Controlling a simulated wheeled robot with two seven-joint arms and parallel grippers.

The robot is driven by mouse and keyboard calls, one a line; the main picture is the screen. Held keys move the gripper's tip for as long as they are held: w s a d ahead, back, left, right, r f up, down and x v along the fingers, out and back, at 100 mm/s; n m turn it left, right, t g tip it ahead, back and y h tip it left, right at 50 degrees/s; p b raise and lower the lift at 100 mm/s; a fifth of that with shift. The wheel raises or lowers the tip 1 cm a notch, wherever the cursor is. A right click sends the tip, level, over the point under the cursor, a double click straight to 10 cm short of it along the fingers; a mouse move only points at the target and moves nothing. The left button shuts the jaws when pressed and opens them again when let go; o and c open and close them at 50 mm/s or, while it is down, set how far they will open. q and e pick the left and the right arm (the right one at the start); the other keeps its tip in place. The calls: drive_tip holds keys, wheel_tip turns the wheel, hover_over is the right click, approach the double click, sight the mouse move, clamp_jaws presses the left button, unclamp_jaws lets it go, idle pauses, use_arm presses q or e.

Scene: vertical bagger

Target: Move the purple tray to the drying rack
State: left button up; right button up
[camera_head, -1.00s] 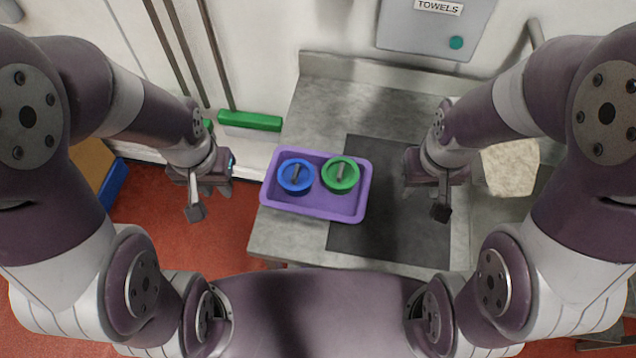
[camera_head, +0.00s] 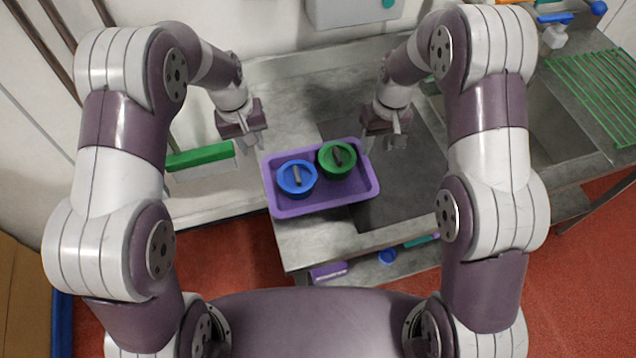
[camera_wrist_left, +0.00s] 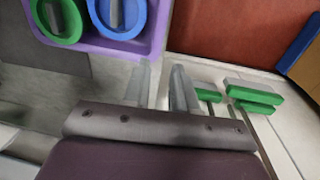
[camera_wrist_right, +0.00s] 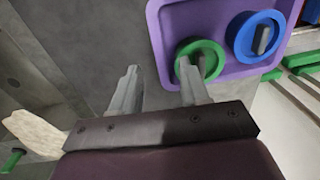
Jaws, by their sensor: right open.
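The purple tray (camera_head: 325,205) lies on the grey worktop near its left end, partly over a dark mat. It holds a blue round lidded thing (camera_head: 297,178) and a green one (camera_head: 337,160). My left gripper (camera_head: 249,148) is open and empty, just beyond the tray's left end; the tray (camera_wrist_left: 152,45) shows ahead of it in the left wrist view. My right gripper (camera_head: 380,145) is open near the tray's back right corner, apparently above it; the tray (camera_wrist_right: 163,35) shows beyond its fingers. The drying rack (camera_head: 595,90), green bars, is at far right.
A sink basin (camera_head: 555,125) lies between the worktop and the rack. The dark mat (camera_head: 400,190) right of the tray is clear. A green-headed tool (camera_head: 200,157) stands left of the worktop. Bottles and a blue object stand at the back right. A lower shelf holds small items.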

sight(368, 171)
wheel_tip(368, 171, down, 4)
drive_tip(key=shift+a+r, duration=0.1)
drive_tip(key=shift+a, duration=0.05)
use_arm(q)
drive_tip(key=f, duration=0.3)
drive_tip(key=d+f, duration=0.1)
drive_tip(key=f, duration=0.7)
drive_tip(key=shift+w+d+f, duration=0.15)
drive_tip(key=shift+w+d, duration=0.1)
drive_tip(key=shift+w, duration=0.05)
use_arm(e)
wheel_tip(368, 171, down, 8)
drive_tip(key=shift+a+r, duration=0.1)
drive_tip(key=shift+r, duration=0.1)
use_arm(q)
drive_tip(key=shift+f, duration=0.6)
use_arm(e)
drive_tip(key=shift+a+f, duration=0.1)
drive_tip(key=shift+f, duration=0.5)
use_arm(q)
drive_tip(key=shift+f, duration=0.1)
use_arm(e)
drive_tip(key=shift+f, duration=0.1)
use_arm(q)
clamp_jaws()
use_arm(e)
drive_tip(key=c, duration=0.6)
clamp_jaws()
